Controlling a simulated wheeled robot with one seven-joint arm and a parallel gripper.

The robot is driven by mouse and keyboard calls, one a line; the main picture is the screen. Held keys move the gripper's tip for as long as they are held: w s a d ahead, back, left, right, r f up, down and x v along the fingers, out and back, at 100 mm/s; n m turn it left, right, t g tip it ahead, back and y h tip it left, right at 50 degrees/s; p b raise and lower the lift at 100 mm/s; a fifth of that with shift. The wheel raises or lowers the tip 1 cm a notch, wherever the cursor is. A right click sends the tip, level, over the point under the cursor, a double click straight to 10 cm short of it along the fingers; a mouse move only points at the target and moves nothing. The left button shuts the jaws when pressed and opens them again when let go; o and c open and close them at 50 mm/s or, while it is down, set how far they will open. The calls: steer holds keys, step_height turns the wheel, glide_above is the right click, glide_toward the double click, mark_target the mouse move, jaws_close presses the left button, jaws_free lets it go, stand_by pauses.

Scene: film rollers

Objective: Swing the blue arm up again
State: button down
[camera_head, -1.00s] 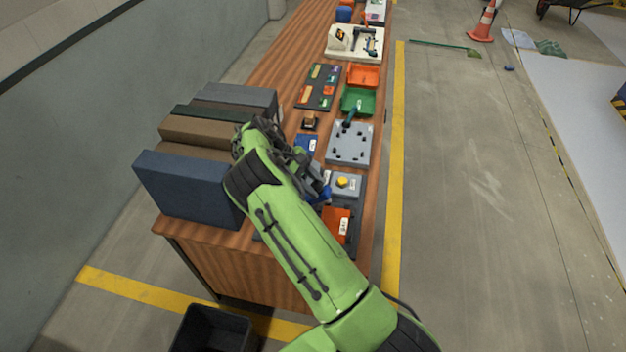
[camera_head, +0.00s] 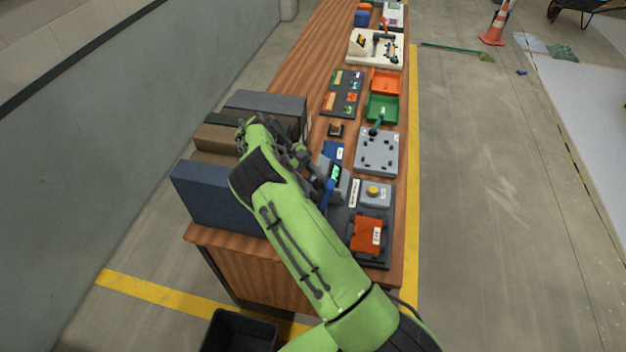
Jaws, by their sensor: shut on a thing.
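The blue arm (camera_head: 328,192) shows as a short blue bar just right of my green arm, standing steeply tilted beside a grey unit with a small green display (camera_head: 335,173). My gripper (camera_head: 318,176), dark and partly hidden behind my own arm, is at the blue arm and shut on it. The fingertips and the exact grip point are hard to make out. The lower end of the blue arm and its pivot are mostly hidden by my arm.
A grey box with a yellow button (camera_head: 373,191) and an orange plate (camera_head: 367,235) on a dark base lie to the right. A blue binder-like box (camera_head: 215,200) stands left of my arm. A grey pegged plate (camera_head: 377,150) and green tray (camera_head: 382,108) lie farther back.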

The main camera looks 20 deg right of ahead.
steer(key=shift+s+a+f, duration=0.2)
steer(key=shift+a+f, duration=0.15)
steer(key=shift+f, duration=0.1)
steer(key=c, duration=1)
jaws_free()
steer(key=shift+o, duration=1.4)
steer(key=shift+w+a, duration=0.1)
steer(key=shift+w, duration=0.05)
steer(key=v, duration=0.7)
steer(key=shift+r, duration=0.3)
steer(key=shift+w+a, duration=0.1)
